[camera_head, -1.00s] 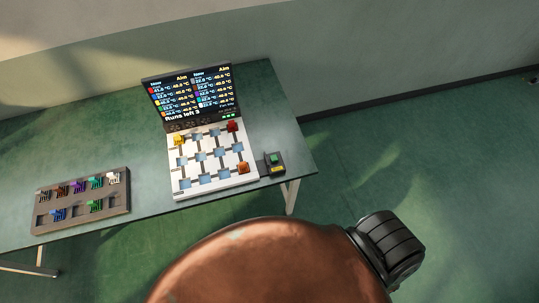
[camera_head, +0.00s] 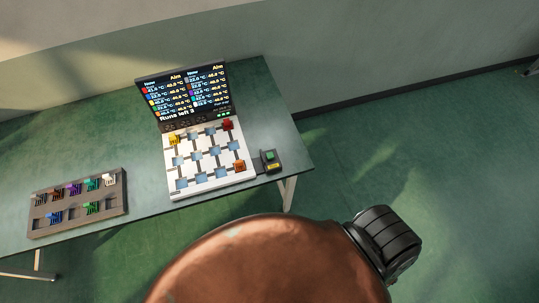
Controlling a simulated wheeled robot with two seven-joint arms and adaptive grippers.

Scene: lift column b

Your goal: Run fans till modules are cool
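A white board (camera_head: 207,183) with a grid of blue sockets stands on the green table. A yellow module (camera_head: 174,139) sits at its upper left, a red module (camera_head: 228,124) at its upper right and an orange module (camera_head: 239,166) at its lower right. A dark screen (camera_head: 187,92) behind it lists temperatures under "Now" and "Aim" and reads "Runs left 3". A grey rack (camera_head: 117,207) at the left holds several coloured modules. A small dark box with a green button (camera_head: 270,155) is right of the board. Neither gripper is in view.
The green table (camera_head: 262,100) has bare top behind the rack and around the board. Its right edge lies just past the button box. Green floor is open to the right, and a pale wall runs behind.

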